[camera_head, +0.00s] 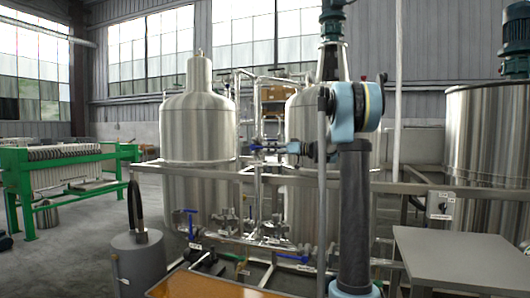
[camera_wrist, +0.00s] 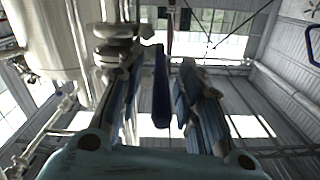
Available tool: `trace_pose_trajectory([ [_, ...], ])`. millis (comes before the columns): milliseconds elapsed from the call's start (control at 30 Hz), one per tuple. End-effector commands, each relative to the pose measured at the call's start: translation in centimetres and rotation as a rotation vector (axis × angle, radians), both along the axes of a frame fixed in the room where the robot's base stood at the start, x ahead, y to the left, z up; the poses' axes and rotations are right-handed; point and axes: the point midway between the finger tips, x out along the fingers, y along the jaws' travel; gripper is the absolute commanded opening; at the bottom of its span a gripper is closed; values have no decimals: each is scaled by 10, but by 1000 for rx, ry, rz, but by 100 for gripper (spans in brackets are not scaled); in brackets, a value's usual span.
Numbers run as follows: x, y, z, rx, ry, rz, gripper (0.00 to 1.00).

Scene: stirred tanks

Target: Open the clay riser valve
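A valve with a dark blue lever handle (camera_wrist: 161,88) shows in the wrist view, beside metal pipework and a flanged fitting. I take it for the clay riser valve, but no readable label confirms this. My gripper (camera_wrist: 160,85) is open, with one finger on each side of the blue lever and visible gaps beside it. In the head view my gripper (camera_head: 288,148) reaches left from my light blue wrist to the upright pipes between the two steel tanks. A small blue part (camera_head: 257,147) shows at its tip there. The valve body is mostly hidden.
Steel tanks (camera_head: 200,130) stand behind a metal rail. Lower blue-handled valves (camera_head: 190,222) sit on the pipework below. A grey table (camera_head: 460,258) is at the right front, a grey cylinder (camera_head: 138,262) at the left front. A green-framed press (camera_head: 70,175) stands far left with open floor nearby.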

Motion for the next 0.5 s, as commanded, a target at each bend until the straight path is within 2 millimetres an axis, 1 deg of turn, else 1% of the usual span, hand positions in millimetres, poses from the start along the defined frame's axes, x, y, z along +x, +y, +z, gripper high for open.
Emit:
trace_pose_trajectory([
  [33, 2, 8, 0, 0, 0, 2, 33],
  [100, 5, 15, 0, 0, 0, 2, 33],
  [200, 8, 22, 0, 0, 0, 0, 33],
  [333, 9, 27, 0, 0, 0, 1, 33],
  [500, 10, 27, 0, 0, 0, 0, 33],
])
